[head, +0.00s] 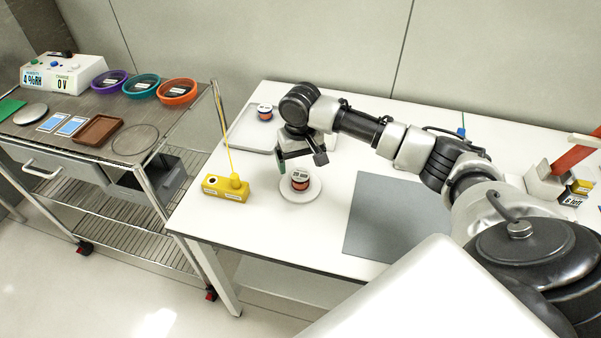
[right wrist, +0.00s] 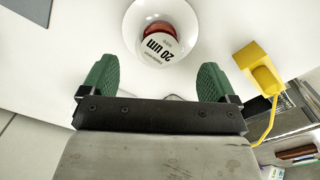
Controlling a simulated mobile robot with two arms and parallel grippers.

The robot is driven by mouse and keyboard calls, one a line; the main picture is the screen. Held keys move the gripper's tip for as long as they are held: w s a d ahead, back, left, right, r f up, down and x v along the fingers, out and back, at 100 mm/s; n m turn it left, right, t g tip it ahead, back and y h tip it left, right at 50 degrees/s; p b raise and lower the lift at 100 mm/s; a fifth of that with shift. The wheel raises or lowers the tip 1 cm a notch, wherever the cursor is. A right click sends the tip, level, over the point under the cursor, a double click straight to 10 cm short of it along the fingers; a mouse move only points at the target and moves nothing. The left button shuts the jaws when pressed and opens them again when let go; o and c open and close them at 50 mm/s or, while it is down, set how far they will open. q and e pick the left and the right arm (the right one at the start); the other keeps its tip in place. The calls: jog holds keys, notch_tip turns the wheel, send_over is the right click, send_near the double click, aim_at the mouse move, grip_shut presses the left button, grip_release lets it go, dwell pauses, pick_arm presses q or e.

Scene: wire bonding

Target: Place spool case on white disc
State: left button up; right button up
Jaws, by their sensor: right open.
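The spool case (head: 300,180), dark red with a white label on top, stands on the round white disc (head: 300,196) on the white table. In the right wrist view the spool case (right wrist: 162,45) has a label reading "20 um" and sits inside the rim of the white disc (right wrist: 134,30). My right gripper (head: 302,156) is above and just behind the spool case. In the right wrist view its green fingers (right wrist: 158,80) are spread wide and empty, apart from the case. My left gripper is not in view.
A yellow block (head: 226,188) with a thin upright rod stands left of the disc. A grey mat (head: 395,217) lies to the right. Another spool case (head: 265,111) sits on a grey tray (head: 245,133) behind. A cart (head: 75,147) with colored bowls stands at left.

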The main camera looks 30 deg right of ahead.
aim_at(300, 175)
notch_tip(300, 175, up, 6)
jog(key=shift+f, duration=0.1)
dwell(0.6)
